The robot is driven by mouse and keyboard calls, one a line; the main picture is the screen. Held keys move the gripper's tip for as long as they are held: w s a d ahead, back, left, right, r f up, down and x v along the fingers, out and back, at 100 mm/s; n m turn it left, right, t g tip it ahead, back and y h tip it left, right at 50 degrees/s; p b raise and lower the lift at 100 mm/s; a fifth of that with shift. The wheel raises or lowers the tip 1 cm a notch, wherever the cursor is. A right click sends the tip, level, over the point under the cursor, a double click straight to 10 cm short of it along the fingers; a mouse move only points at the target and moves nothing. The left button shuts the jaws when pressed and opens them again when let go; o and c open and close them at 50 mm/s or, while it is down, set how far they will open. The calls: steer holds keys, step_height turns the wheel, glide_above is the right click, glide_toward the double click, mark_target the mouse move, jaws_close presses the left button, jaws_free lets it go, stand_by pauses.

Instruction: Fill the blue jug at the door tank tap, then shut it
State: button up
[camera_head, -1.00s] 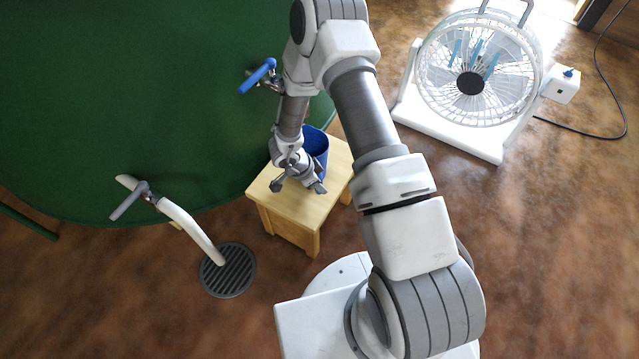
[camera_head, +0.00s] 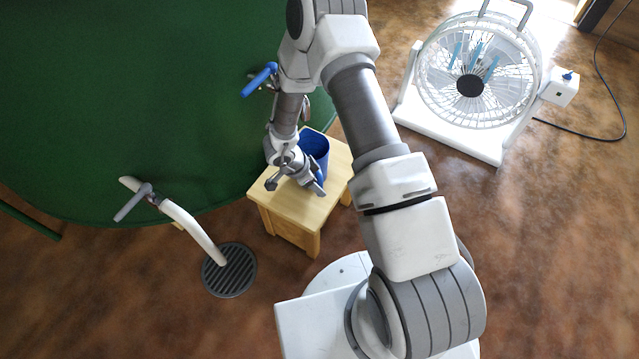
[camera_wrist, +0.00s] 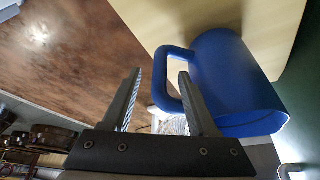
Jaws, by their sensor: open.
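The blue jug (camera_head: 316,147) stands on a small wooden stool (camera_head: 290,207) below the blue-handled tap (camera_head: 260,79) at the edge of the green tank (camera_head: 130,110). My wrist partly hides the jug in the head view. My gripper (camera_head: 295,187) is open over the stool, beside the jug. In the wrist view the jug (camera_wrist: 235,80) lies right of centre, and its handle (camera_wrist: 163,82) shows between the two open fingers (camera_wrist: 160,72). I cannot tell how deep the handle sits between them. The jug's inside and the tap's spout are hidden.
A second tap with a grey handle (camera_head: 133,203) has a white pipe (camera_head: 195,230) running toward a round floor drain (camera_head: 230,270). A white fan (camera_head: 470,85) stands on the floor at the upper right, with a black cable (camera_head: 600,135). Brown floor is clear at right.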

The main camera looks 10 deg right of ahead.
steer(key=p+v, duration=0.5)
steer(key=v, duration=0.9)
steer(key=shift+o, duration=0.2)
steer(key=shift+r, duration=0.2)
